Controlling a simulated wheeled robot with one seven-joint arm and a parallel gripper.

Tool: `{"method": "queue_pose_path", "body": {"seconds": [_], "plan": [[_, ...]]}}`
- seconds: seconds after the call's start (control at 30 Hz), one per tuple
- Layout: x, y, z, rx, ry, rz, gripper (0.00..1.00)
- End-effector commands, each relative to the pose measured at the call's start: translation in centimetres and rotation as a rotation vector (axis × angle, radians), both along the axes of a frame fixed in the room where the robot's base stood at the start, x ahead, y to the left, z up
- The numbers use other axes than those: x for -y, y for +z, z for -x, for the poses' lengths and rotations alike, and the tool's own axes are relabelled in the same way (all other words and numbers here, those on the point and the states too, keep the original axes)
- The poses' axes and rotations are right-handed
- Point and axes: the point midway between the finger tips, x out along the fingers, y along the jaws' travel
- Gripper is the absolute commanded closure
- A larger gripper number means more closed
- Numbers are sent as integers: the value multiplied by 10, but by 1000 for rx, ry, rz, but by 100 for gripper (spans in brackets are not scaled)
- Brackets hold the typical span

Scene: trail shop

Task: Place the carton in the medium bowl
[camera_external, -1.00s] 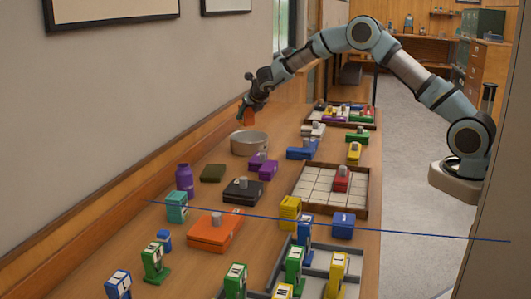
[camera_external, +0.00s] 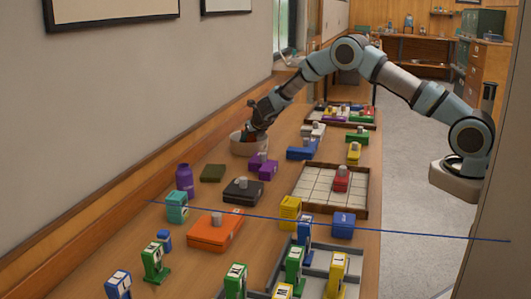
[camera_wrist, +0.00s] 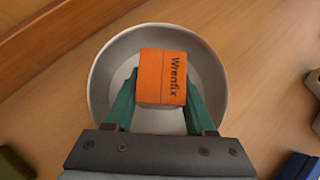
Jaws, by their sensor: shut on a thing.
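The medium bowl (camera_wrist: 101,75) is a round, pale grey-beige bowl near the wall side of the table; it also shows in the external view (camera_external: 242,149). The carton (camera_wrist: 163,78) is an orange box with dark lettering, "Wrenfix". My gripper (camera_wrist: 161,97) is shut on the carton, with one green finger on each side of it. In the wrist view the carton lies over the middle of the bowl's inside. In the external view my gripper (camera_external: 252,138) reaches down at the bowl's rim, and the carton is mostly hidden. I cannot tell whether the carton touches the bowl's floor.
Purple boxes (camera_external: 266,172) stand just in front of the bowl, with a blue box (camera_external: 300,154) to its right. A gridded tray (camera_external: 318,187) lies to the right. Bare table surrounds the bowl's left side.

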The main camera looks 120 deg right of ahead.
Motion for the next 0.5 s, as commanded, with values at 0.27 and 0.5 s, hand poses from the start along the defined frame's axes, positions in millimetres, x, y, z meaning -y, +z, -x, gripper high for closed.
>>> {"method": "queue_pose_path", "body": {"seconds": [0.27, 0.5], "plan": [[0, -4, 0, 1, -1, 0, 44], [0, -2, 0, 1, -1, 0, 17]]}}
